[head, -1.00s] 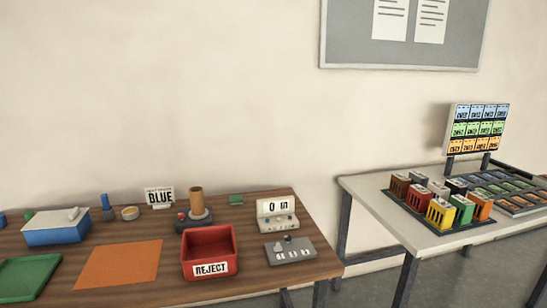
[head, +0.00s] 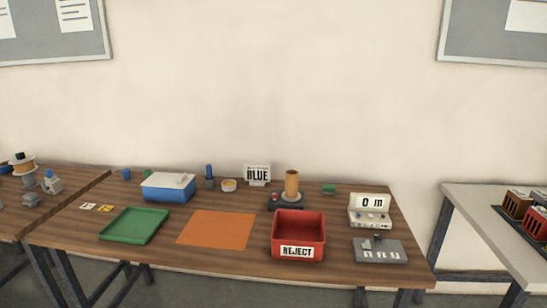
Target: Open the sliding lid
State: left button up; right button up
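A blue box with a whitish lid (head: 168,182) stands at the back left of the wooden table (head: 200,266) in the head view. The lid covers the top of the box, and a small raised piece shows on it. It looks like the sliding lid, and no gap can be made out at this distance. Neither of my grippers shows in the head view.
A green tray (head: 134,226), an orange mat (head: 217,230) and a red REJECT bin (head: 298,236) line the front. Another table (head: 490,220) is right.

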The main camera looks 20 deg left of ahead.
aim_at(158, 179)
jog(key=u, duration=1.35)
